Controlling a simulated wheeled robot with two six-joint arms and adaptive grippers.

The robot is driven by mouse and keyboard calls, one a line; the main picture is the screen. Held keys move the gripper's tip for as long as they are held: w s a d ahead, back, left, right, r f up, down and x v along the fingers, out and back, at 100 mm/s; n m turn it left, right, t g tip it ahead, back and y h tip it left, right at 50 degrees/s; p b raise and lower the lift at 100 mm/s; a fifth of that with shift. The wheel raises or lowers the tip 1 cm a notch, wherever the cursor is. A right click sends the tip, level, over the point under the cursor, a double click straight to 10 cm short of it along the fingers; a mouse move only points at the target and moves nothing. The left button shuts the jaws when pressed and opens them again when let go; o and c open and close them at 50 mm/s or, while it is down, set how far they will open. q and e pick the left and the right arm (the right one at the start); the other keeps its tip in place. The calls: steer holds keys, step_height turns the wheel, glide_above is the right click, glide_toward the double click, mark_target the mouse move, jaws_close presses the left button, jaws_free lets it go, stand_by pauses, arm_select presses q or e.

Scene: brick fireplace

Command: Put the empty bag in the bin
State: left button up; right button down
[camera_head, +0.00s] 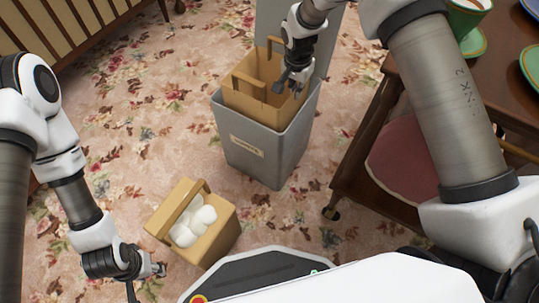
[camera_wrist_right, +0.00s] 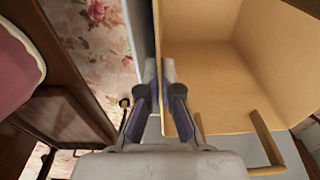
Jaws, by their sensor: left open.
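The empty bag (camera_head: 243,97) is a tan box-shaped bag with two handles. In the head view its lower part is inside the grey bin (camera_head: 262,150), and its top and handles stick up above the bin's rim. My right gripper (camera_head: 291,82) is at the bag's right edge. In the right wrist view my right gripper (camera_wrist_right: 160,85) has its fingers close together on the wall of the bag (camera_wrist_right: 225,65), whose inside looks bare. My left gripper (camera_head: 158,270) is open and empty, low at the left. The bag's bottom is hidden by the bin.
A second tan bag (camera_head: 218,240) with white round items (camera_head: 190,228) stands on the floor right of my left gripper. A dark wooden table (camera_head: 425,60) with dishes and a chair with a red seat (camera_head: 405,160) stand right of the bin. Flowered carpet is clear at left.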

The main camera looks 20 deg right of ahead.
mark_target(293, 116)
step_height(293, 116, down, 10)
steer(key=b, duration=0.4)
steer(key=shift+r, duration=0.1)
steer(key=shift+f, duration=0.6)
steer(key=c, duration=1.6)
jaws_free()
